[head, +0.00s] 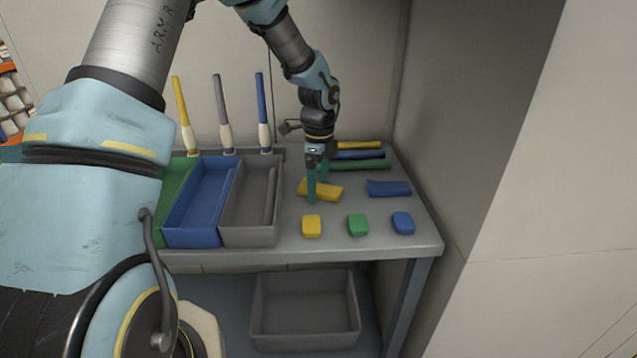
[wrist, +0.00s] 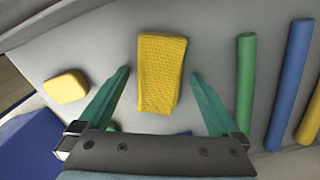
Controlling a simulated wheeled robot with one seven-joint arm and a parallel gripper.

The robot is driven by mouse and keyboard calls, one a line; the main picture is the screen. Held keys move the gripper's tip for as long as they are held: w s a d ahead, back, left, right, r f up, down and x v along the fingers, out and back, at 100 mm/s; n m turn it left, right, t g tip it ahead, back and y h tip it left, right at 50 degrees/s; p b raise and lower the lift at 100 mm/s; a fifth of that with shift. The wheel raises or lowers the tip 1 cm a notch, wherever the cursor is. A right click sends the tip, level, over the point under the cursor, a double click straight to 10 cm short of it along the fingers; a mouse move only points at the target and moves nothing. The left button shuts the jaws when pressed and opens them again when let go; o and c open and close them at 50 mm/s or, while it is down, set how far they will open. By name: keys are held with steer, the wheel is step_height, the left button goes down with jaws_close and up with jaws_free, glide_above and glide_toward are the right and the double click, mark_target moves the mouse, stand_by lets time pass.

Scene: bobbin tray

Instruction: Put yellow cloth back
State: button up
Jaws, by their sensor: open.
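The yellow cloth (head: 332,192) lies folded on the bench top, to the right of the grey bin. It shows in the wrist view (wrist: 161,70) as a textured yellow strip. My gripper (head: 317,194) points down at the cloth, and its green fingers partly cover it in the head view. In the wrist view my gripper (wrist: 160,72) is open, with one finger on each side of the cloth and a gap to both. The cloth's near end is close to the gripper body.
A yellow block (head: 311,226), green block (head: 358,225) and blue block (head: 403,223) line the front edge. A blue cloth (head: 388,188) lies right. Green (head: 358,165), blue (head: 357,155) and yellow (head: 358,145) rolls lie behind. Blue (head: 190,232) and grey (head: 248,236) bins stand left.

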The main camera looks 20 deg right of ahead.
mark_target(319, 185)
step_height(319, 185, up, 12)
steer(key=s+a+f+n, duration=0.1)
steer(key=s+a+n, duration=0.2)
steer(key=a+n, duration=0.5)
steer(key=s+a+n+t, duration=0.1)
steer(key=s+a+n, duration=0.2)
steer(key=a+n, duration=0.5)
steer(key=s+a+f+n, duration=0.1)
steer(key=s+a+n, duration=0.3)
steer(key=a+n, duration=0.5)
steer(key=a, duration=0.5)
steer(key=shift+a+f+t+b, duration=0.25)
steer(key=shift+f+t+b, duration=0.05)
steer(key=shift+t+b, duration=0.1)
steer(key=shift+r+p, duration=0.7)
